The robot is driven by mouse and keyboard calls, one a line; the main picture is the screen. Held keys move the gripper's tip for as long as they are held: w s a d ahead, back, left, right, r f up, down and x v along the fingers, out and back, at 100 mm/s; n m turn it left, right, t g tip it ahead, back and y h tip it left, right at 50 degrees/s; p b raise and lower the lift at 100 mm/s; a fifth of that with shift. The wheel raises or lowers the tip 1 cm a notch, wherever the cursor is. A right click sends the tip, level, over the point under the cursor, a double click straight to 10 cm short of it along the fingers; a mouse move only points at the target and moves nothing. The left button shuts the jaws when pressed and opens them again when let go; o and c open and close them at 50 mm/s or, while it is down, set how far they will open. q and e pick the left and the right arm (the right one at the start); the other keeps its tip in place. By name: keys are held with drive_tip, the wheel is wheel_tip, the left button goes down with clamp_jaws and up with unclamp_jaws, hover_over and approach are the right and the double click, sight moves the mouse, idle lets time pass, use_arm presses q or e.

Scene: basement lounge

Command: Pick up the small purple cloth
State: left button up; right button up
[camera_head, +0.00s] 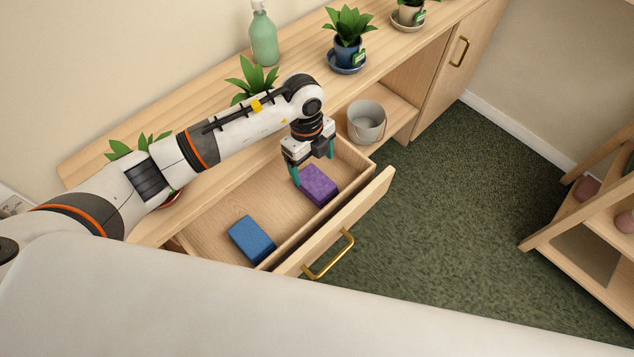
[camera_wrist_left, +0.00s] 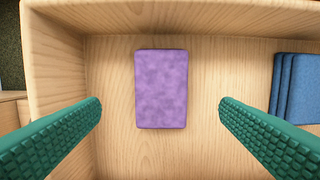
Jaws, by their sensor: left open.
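A small folded purple cloth (camera_head: 318,184) lies in the open wooden drawer (camera_head: 215,212), towards its far right end. In the left wrist view the purple cloth (camera_wrist_left: 161,88) lies flat on the drawer floor, between and ahead of the two green fingers. My left gripper (camera_head: 312,171) is open above the drawer, just over the cloth; it also shows in the left wrist view (camera_wrist_left: 160,120). Nothing is between its fingers' tips that I can see held. The right gripper is not in view.
A folded blue cloth (camera_head: 251,239) lies in the same drawer, apart from the purple one. The drawer walls stand close around. A grey bucket (camera_head: 366,122) sits on the open shelf. Potted plants (camera_head: 347,38) and a green bottle (camera_head: 263,38) stand on the cabinet top.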

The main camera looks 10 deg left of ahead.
sight(316, 181)
use_arm(q)
drive_tip(key=f, duration=0.4)
drive_tip(key=s+d+f, duration=0.1)
drive_tip(key=f, duration=0.2)
drive_tip(key=shift+d+f+p, duration=0.1)
drive_tip(key=shift+p, duration=0.25)
drive_tip(key=shift+c, duration=0.5)
drive_tip(key=c, duration=1)
drive_tip(key=shift+o, duration=0.2)
wheel_tip(316, 181, up, 10)
drive_tip(key=shift+r, duration=0.1)
